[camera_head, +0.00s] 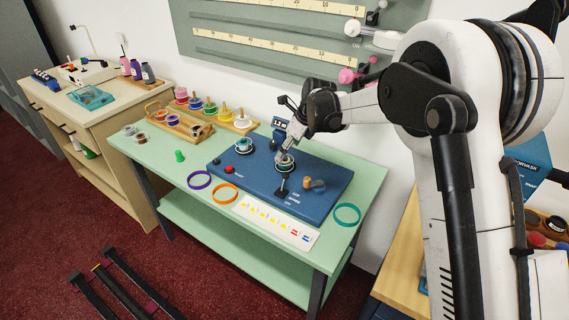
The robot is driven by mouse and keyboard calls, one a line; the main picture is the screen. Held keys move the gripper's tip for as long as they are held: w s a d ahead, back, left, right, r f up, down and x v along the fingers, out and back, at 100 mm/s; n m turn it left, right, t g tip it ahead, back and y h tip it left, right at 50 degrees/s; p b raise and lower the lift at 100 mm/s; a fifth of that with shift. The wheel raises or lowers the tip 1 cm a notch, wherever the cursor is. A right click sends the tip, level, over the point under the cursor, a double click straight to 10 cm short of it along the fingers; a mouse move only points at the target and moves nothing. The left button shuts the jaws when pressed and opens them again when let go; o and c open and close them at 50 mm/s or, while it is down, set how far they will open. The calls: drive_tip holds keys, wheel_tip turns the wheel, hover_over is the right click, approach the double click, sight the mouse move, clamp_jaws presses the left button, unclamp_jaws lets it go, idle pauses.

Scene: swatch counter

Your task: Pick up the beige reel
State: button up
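My gripper (286,152) points down over the blue machine base (240,180) on the green counter. Its fingertips are at or just above a small dark-rimmed, pale-centred reel or spindle (286,164) there. The fingers are too small and overlapped to tell whether they are open or shut, or whether they touch it. A pale, cream-looking reel (242,122) stands at the right end of the peg row at the back, to the left of my gripper. It may be the beige reel; its exact shade is unclear.
Pegged coloured reels (211,110) and a wooden tray (190,130) stand at the back left. A teal-rimmed reel (244,144) sits on the machine. Purple (199,180), orange (224,194) and teal (347,215) rings lie along the front. A wooden knob (316,184) rises at right.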

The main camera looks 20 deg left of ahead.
sight(286, 157)
drive_tip(key=shift+d+x, duration=0.15)
drive_tip(key=shift+x, duration=1.35)
drive_tip(key=shift+d+x, duration=0.1)
drive_tip(key=shift+x, duration=1.4)
drive_tip(key=shift+s, duration=0.15)
drive_tip(key=c, duration=1.2)
